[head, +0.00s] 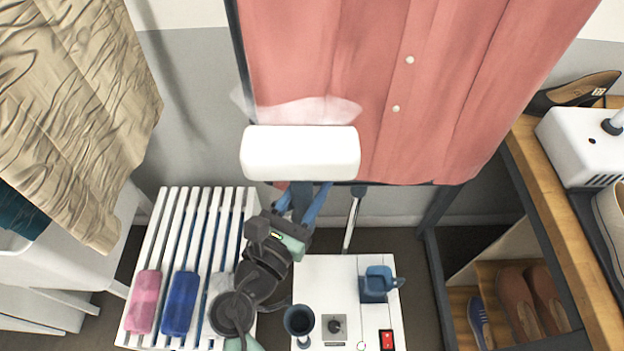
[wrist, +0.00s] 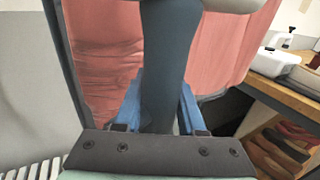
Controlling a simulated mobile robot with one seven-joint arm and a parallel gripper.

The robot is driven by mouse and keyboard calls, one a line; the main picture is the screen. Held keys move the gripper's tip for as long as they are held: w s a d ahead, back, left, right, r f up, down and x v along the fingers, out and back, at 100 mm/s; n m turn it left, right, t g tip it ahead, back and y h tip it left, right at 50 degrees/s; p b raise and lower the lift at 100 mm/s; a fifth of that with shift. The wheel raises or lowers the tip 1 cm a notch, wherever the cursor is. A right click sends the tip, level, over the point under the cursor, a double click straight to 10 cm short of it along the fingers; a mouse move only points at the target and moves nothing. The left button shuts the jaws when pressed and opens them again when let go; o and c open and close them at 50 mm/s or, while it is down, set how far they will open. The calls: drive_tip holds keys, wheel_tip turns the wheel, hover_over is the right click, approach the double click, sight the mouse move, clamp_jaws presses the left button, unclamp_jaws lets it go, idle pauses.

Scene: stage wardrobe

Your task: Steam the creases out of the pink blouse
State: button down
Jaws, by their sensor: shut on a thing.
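The pink blouse (head: 440,90) hangs at the top centre of the head view, with two small white buttons showing. It also fills the upper part of the wrist view (wrist: 225,60), where faint creases show on its left part. My gripper (head: 303,200) is shut on the dark handle of the steamer (head: 300,153), which has a wide white head. The steamer head is in front of the blouse's lower left part, and pale steam rises along its top edge. I cannot tell whether it touches the cloth. In the wrist view the handle (wrist: 165,70) stands between my blue fingers.
A white steamer base (head: 345,285) with a blue jug (head: 378,284) and red switch stands below. A white slatted rack (head: 165,235) holds pink and blue items at left. A creased beige garment (head: 75,100) hangs upper left. A wooden bench (head: 565,215) with shoes is at right.

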drive_tip(key=shift+f+b, duration=0.55)
drive_tip(key=shift+f, duration=0.35)
drive_tip(key=shift+f, duration=0.1)
drive_tip(key=shift+f+b, duration=1.95)
drive_tip(key=shift+f, duration=0.55)
drive_tip(key=shift+f, duration=0.1)
wheel_tip(320, 180, down, 10)
drive_tip(key=b, duration=0.7)
drive_tip(key=shift+b, duration=0.35)
drive_tip(key=s+p, duration=0.2)
drive_tip(key=s, duration=0.4)
